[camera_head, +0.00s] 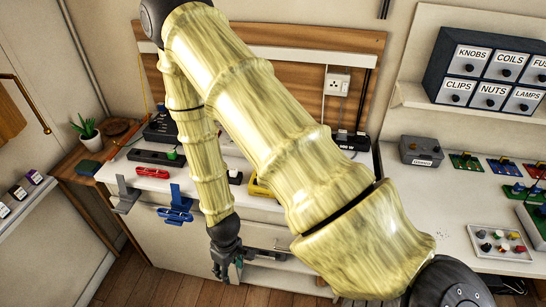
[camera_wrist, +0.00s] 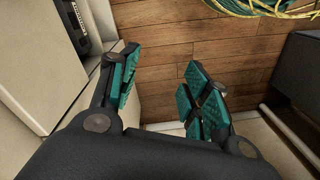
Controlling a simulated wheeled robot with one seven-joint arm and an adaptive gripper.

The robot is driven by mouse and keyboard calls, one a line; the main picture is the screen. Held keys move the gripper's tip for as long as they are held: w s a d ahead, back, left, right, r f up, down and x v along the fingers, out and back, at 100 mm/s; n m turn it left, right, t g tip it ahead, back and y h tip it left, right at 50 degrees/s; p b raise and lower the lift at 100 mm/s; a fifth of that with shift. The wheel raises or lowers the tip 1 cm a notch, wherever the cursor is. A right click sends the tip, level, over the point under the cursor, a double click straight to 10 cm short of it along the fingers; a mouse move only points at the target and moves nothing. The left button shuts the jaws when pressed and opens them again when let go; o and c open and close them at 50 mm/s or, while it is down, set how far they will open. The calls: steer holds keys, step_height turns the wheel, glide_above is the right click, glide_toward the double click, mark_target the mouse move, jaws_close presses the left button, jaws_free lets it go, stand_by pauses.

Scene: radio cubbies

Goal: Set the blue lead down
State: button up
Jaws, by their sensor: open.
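My gripper (camera_head: 226,266) hangs low in front of the bench's white front, to the right of and below a blue bracket-like piece (camera_head: 177,205) at the bench edge. In the wrist view my gripper (camera_wrist: 160,88) has its two teal-padded fingers apart, with only wooden floor between them. It is empty.
A red item (camera_head: 152,172) and a grey bracket (camera_head: 125,195) are at the bench's left. Coiled yellow-green cable (camera_wrist: 262,8) lies on the floor. A tray of coloured knobs (camera_head: 500,242) sits at right. A labelled drawer cabinet (camera_head: 490,65) stands on a shelf.

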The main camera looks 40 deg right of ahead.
steer(key=s+d+f+m, duration=0.1)
steer(key=s+f, duration=0.2)
steer(key=s, duration=0.6)
steer(key=s+d+f+m, duration=0.1)
steer(key=s+f+m, duration=0.1)
steer(key=s, duration=0.6)
steer(key=shift+s+d+f+h, duration=0.35)
steer(key=shift+s+f+h, duration=0.05)
steer(key=shift+f, duration=0.15)
